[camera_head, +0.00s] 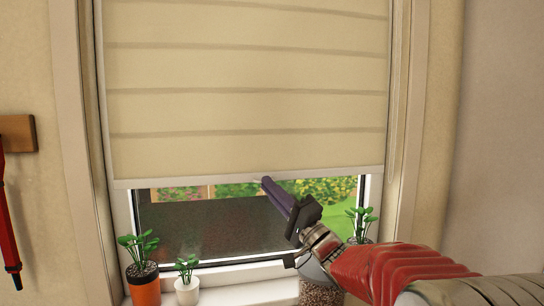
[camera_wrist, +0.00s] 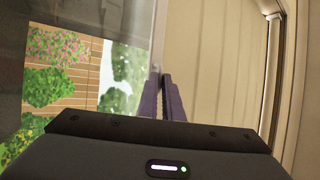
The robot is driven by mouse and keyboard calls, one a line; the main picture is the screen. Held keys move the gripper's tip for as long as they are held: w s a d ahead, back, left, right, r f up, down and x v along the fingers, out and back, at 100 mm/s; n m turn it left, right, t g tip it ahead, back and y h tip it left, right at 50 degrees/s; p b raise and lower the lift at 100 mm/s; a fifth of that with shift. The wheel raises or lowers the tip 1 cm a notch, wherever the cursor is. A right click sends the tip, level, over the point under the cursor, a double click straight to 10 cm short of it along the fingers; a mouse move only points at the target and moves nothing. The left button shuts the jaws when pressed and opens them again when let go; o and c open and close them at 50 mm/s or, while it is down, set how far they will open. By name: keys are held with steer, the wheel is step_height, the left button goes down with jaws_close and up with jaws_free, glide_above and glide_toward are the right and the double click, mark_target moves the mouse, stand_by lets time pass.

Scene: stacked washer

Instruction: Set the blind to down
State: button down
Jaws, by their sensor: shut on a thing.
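The cream fabric blind (camera_head: 245,90) covers the upper part of the window, with several horizontal folds. Its pale bottom rail (camera_head: 330,174) hangs above the sill and leaves the lower glass uncovered. My gripper (camera_head: 266,182) has its purple fingers at the middle of this rail, shut on its lower edge. In the wrist view the fingers (camera_wrist: 168,80) lie close together, their tips at the edge of the blind (camera_wrist: 220,70), which appears sideways. The exact spot of contact is small and partly hidden by the fingers.
On the white sill (camera_head: 240,292) stand a plant in an orange pot (camera_head: 144,286), a plant in a white pot (camera_head: 187,290) and another plant (camera_head: 361,222) partly behind my arm. A red object (camera_head: 8,225) hangs at the left wall. The glass (camera_head: 200,230) below the rail is clear.

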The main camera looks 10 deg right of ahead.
step_height(320, 180, down, 5)
steer(key=shift+f, duration=0.1)
stand_by(0.3)
steer(key=c, duration=2.3)
jaws_free()
steer(key=shift+f, duration=0.1)
steer(key=o, duration=0.4)
steer(key=shift+r, duration=0.3)
glide_toward(263, 157)
steer(key=w+a+r, duration=0.2)
steer(key=a, duration=0.1)
steer(key=shift+w+a+r, duration=0.15)
steer(key=shift+w+a, duration=0.1)
steer(key=shift+w, duration=0.05)
